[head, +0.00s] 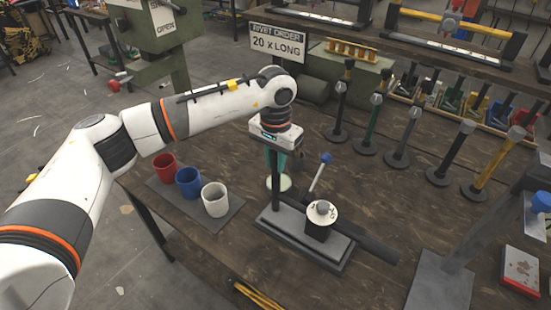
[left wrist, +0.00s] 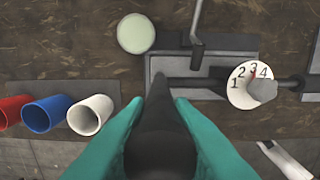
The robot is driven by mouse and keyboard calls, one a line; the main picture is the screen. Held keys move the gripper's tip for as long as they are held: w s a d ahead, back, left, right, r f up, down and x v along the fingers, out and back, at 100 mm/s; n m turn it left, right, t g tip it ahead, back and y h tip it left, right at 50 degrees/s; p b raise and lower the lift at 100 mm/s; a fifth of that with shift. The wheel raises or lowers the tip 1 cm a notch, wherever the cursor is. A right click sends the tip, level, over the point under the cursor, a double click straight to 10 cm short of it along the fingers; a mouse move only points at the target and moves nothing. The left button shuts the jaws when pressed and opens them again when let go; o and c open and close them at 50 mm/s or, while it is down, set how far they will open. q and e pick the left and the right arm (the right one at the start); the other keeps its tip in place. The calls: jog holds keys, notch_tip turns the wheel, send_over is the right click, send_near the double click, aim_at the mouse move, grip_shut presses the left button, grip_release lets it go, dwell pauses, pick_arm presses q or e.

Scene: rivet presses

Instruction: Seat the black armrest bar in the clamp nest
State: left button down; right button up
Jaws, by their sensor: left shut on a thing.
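My left gripper (head: 276,152) points down above the left end of a grey clamp fixture (head: 335,262). Its teal fingers (left wrist: 160,135) are shut on a dark upright bar, which looks like the black armrest bar (head: 276,188). In the left wrist view the bar (left wrist: 160,130) runs away from the camera, its far end over the fixture's left part. I cannot tell whether that end touches the fixture. The fixture carries a numbered dial (head: 322,212) and a lever with a blue knob (head: 325,158). The clamp nest's opening is not clearly visible. My right gripper is not in view.
Red (head: 165,167), blue (head: 188,182) and white cups (head: 215,199) stand on a mat to the left. A pale green disc (head: 286,183) lies behind the fixture. Several upright posts (head: 397,150) stand at the back right. A grey metal stand (head: 440,285) is at the right.

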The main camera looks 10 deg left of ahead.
pick_arm(q)
jog(key=shift+f+b, duration=0.75)
jog(key=shift+f, duration=0.1)
jog(key=c, duration=1.2)
grip_release()
jog(key=shift+r, duration=0.1)
jog(key=shift+o, duration=0.2)
jog(key=shift+r, duration=0.4)
notch_tip(320, 180, up, 11)
jog(key=b, duration=0.2)
jog(key=shift+r+b, duration=0.1)
jog(key=shift+b, duration=0.3)
